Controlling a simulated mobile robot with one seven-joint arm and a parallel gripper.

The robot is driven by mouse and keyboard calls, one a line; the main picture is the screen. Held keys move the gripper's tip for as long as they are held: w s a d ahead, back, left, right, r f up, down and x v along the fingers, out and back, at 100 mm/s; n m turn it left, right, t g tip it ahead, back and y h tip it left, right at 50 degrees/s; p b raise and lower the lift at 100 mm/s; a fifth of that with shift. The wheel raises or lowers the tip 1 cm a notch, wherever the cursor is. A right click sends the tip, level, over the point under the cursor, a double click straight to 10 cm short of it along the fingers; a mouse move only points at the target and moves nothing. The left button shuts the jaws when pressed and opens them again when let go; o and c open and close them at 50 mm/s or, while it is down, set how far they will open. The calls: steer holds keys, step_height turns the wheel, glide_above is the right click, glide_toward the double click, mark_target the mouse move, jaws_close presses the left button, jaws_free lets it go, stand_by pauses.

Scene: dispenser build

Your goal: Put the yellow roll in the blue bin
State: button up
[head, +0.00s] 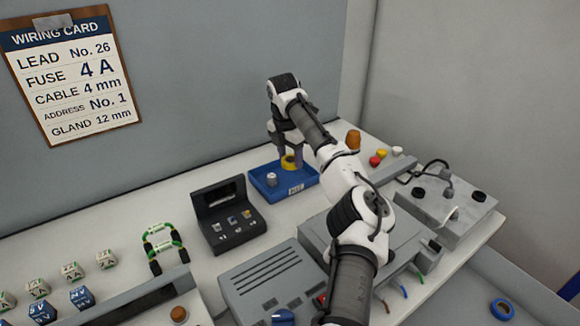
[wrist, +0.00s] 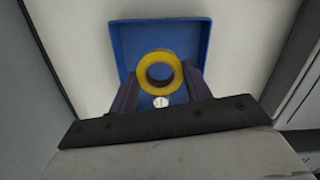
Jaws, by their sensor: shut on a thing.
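The yellow roll (head: 290,162) is between the fingers of my gripper (head: 288,158), over the blue bin (head: 269,194). In the wrist view the yellow roll (wrist: 160,72) sits between the two fingertips of my gripper (wrist: 160,82), which is shut on it. The blue bin (wrist: 128,45) lies behind the roll in that view. A small whitish item (head: 271,179) is in the bin's left part and also shows below the roll in the wrist view (wrist: 160,102). I cannot tell whether the roll touches the bin floor.
A black box (head: 229,216) stands left of the bin. An orange cylinder (head: 353,140) and red and yellow buttons (head: 375,161) are to the right. A grey box (head: 446,206) and a larger grey unit (head: 270,283) stand nearer. A blue roll (head: 502,308) lies lower right.

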mark_target(290, 178)
steer(key=shift+f+p, duration=0.45)
steer(key=shift+f, duration=1.85)
steer(key=shift+f, duration=0.1)
steer(key=o, duration=0.9)
steer(key=shift+o, duration=0.2)
steer(key=r, duration=0.4)
steer(key=r+b, duration=0.1)
steer(key=r, duration=0.3)
steer(key=s+a+r+b, duration=0.1)
steer(key=r, duration=0.3)
steer(key=shift+r, duration=0.1)
